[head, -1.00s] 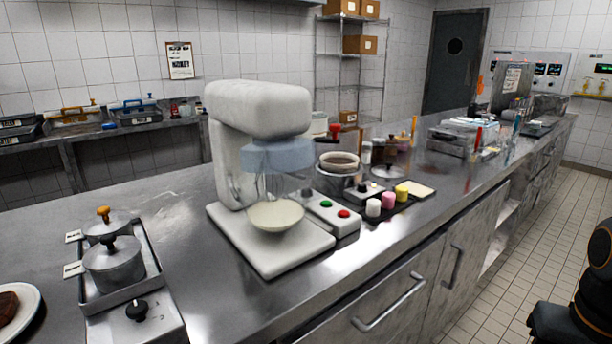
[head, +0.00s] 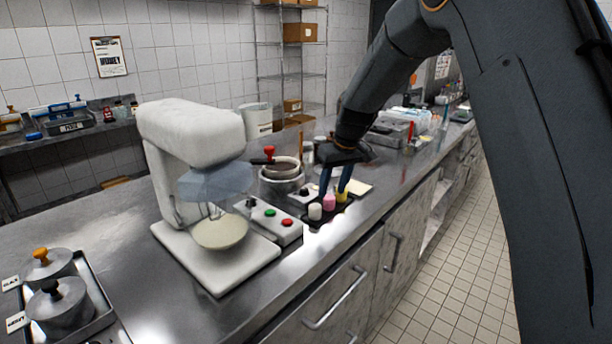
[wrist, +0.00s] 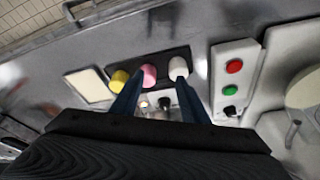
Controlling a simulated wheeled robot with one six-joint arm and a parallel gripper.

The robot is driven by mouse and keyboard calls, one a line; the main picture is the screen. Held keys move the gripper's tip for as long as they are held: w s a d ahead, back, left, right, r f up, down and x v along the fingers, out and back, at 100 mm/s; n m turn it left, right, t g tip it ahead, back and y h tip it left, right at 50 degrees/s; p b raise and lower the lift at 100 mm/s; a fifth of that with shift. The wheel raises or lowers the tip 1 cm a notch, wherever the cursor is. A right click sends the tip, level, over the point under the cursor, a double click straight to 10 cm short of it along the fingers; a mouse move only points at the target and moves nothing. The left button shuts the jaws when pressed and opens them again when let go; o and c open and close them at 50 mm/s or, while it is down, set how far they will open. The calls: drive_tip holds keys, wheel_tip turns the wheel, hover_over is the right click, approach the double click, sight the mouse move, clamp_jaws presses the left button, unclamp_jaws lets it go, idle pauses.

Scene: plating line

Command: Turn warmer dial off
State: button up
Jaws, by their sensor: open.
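A small light unit with a black dial (head: 306,191) stands beside a metal pot (head: 283,184) on the steel counter. The dial (wrist: 165,102) also shows between my fingers in the wrist view. My gripper (head: 336,188) is open and empty, pointing down over the dark tray of coloured cylinders, just right of the dial in the head view. I cannot tell whether the fingers touch anything. The dial's setting is too small to read. At lower left are lidded pots (head: 62,308) in a metal tray; the front of that unit is out of view.
A white mixer (head: 190,130) with a bowl (head: 220,232) and a control box with red and green buttons (head: 270,222) stand left of my gripper. White, pink and yellow cylinders (head: 330,202) sit close under my fingers. The counter front is clear.

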drive_tip(key=n+p, duration=0.2)
approach(304, 189)
drive_tip(key=d, duration=0.1)
drive_tip(key=shift+t+y, duration=0.4)
drive_tip(key=shift+y, duration=0.1)
drive_tip(key=shift+s+p+x, duration=0.2)
drive_tip(key=shift+p+x, duration=0.4)
drive_tip(key=shift+x, duration=1.35)
drive_tip(key=shift+s+p+x, duration=0.2)
drive_tip(key=shift+p+x, duration=0.4)
drive_tip(key=shift+x, duration=1.3)
drive_tip(key=shift+f, duration=0.15)
drive_tip(key=shift+c, duration=0.5)
clamp_jaws()
